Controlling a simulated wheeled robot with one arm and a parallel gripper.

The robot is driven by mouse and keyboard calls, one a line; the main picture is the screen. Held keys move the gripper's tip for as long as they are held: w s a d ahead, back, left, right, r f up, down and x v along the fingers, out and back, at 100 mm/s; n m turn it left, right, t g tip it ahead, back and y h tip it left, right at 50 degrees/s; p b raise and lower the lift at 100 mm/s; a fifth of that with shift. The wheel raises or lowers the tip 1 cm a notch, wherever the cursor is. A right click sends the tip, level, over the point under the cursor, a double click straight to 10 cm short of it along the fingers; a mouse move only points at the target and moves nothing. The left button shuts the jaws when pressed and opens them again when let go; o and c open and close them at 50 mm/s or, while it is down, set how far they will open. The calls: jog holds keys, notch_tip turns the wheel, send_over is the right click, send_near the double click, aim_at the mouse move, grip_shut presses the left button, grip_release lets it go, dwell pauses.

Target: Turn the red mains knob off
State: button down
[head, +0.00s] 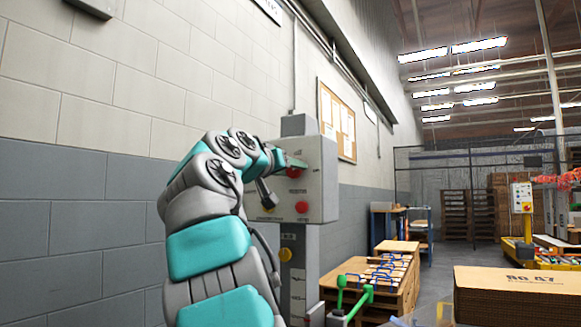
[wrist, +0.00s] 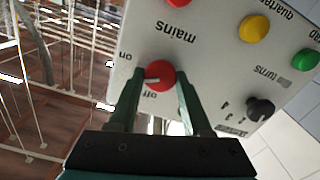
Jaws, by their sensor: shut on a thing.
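The red mains knob (wrist: 160,76) sits on the light grey control panel (wrist: 215,60), which appears upside down in the wrist view. Its white pointer mark points to the left, between the printed "on" and "off" labels. My gripper (wrist: 159,78) has one green finger on each side of the knob and is shut on it. In the head view, my gripper (head: 286,162) reaches the upper part of the panel (head: 322,175), and the red knob (head: 293,172) shows just below the fingers. The pointer is too small to read there.
The panel also has another red control (wrist: 178,2), a yellow button (wrist: 254,28), a green button (wrist: 305,60) and a black selector (wrist: 261,108). A block wall (head: 80,200) stands to the left. Wooden crates (head: 385,275) and a cardboard stack (head: 515,290) stand to the right.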

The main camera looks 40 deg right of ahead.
jog(key=shift+w+a+n+p, duration=0.1)
jog(key=shift+n+p, duration=5.7)
jog(key=shift+n, duration=0.5)
jog(key=shift+f, duration=0.1)
jog(key=shift+c, duration=1.7)
grip_release()
jog(key=v, duration=0.7)
jog(key=shift+a+b, duration=0.35)
jog(key=shift+b, duration=0.1)
